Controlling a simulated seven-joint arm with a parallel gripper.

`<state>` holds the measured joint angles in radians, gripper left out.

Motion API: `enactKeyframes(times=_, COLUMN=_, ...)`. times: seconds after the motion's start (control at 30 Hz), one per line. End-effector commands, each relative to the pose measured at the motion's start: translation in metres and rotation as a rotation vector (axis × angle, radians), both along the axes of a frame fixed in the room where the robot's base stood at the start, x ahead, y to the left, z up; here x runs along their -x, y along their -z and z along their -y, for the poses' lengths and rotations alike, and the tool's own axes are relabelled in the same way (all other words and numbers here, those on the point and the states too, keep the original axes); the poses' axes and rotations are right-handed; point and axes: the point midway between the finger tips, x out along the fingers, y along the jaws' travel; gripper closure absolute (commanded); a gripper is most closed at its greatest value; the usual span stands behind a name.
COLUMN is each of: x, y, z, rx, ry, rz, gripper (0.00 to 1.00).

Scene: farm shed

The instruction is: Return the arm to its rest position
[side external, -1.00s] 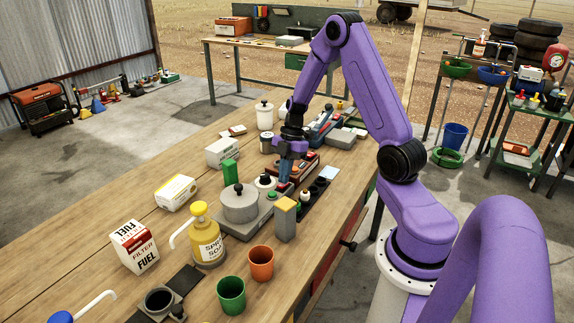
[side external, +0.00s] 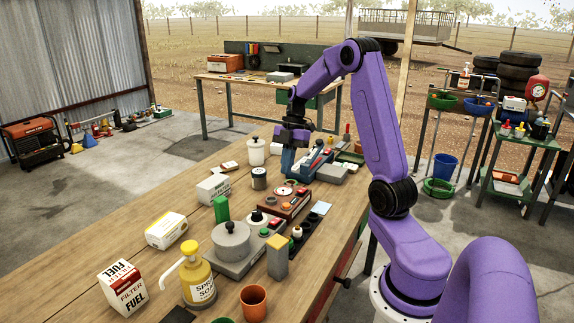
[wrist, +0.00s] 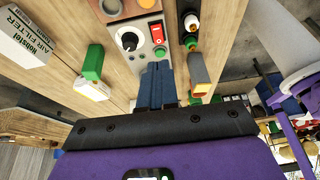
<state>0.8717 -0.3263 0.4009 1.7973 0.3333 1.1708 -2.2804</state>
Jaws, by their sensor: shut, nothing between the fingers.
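My gripper (side external: 288,161) is shut and empty, its blue fingers pointing down above the far part of the wooden bench (side external: 150,215). In the side view it overlaps the left end of the blue-grey device (side external: 318,160); I cannot tell its exact height above the bench. In the wrist view the closed blue fingers (wrist: 157,84) appear in front of a grey device (wrist: 145,20) with a black knob and a red switch. My arm is raised and bent at the elbow.
A red device (side external: 287,203), a grey pot (side external: 231,240), a yellow soap bottle (side external: 199,275), a fuel filter box (side external: 122,287) and an orange cup (side external: 253,302) crowd the bench. A white canister (side external: 256,152) stands near the gripper. The bench's left side is mostly clear.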

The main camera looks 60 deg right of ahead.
Motion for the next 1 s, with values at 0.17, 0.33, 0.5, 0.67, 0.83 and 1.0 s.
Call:
enactKeyframes(times=0.17, x=0.000, y=0.000, z=0.001, rx=0.000, ry=0.001, rz=0.000, gripper=1.00)
enactKeyframes(times=0.33, x=0.000, y=-0.001, z=-0.002, rx=0.002, ry=0.000, rz=-0.002, gripper=1.00)
enactKeyframes(times=0.5, x=-0.001, y=-0.005, z=-0.033, rx=0.029, ry=0.012, rz=-0.040, gripper=1.00)
enactKeyframes(times=0.67, x=0.007, y=-0.012, z=-0.093, rx=0.090, ry=0.050, rz=-0.104, gripper=1.00)
enactKeyframes(times=0.83, x=0.029, y=-0.017, z=-0.151, rx=0.164, ry=0.107, rz=-0.150, gripper=1.00)
enactKeyframes(times=1.0, x=0.062, y=-0.021, z=-0.199, rx=0.237, ry=0.165, rz=-0.167, gripper=1.00)
